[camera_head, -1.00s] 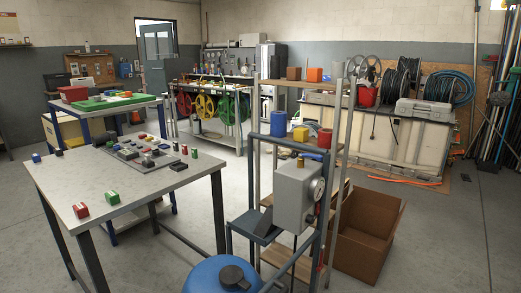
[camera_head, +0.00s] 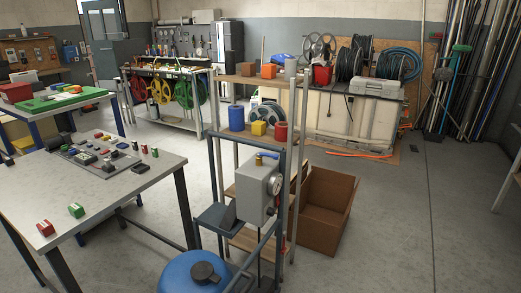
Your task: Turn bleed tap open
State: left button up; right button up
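A grey box (camera_head: 259,193) with a round dial gauge (camera_head: 274,188) on its right side is mounted on a blue metal frame (camera_head: 213,165) in the centre foreground. A small yellow and blue fitting (camera_head: 266,155) sits on top of the box. A small red part (camera_head: 284,248) shows low on the frame's right side. I cannot tell which of these, if any, is the bleed tap, or whether it is open. A blue tank (camera_head: 180,274) with a dark cap (camera_head: 205,272) stands at the bottom edge. Neither of my grippers is in view.
A shelf unit (camera_head: 237,80) with coloured cans stands right behind the frame. An open cardboard box (camera_head: 322,215) is on the floor to its right. A grey workbench (camera_head: 110,190) with small blocks stands at the left. The floor (camera_head: 400,230) at the right is clear.

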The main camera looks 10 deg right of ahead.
aim_at(275, 156)
jog(key=i+l, duration=0.15)
jog(key=l, duration=0.25)
jog(key=i+l+u, duration=0.15)
jog(key=l, duration=0.2)
jog(key=i+l, duration=0.15)
jog(key=l, duration=0.25)
jog(key=i+l+u, duration=0.1)
jog(key=l, duration=0.3)
jog(key=i+l+u, duration=0.1)
jog(key=l, duration=0.3)
jog(key=i+l, duration=0.2)
jog(key=l, duration=0.25)
jog(key=j+u, duration=0.05)
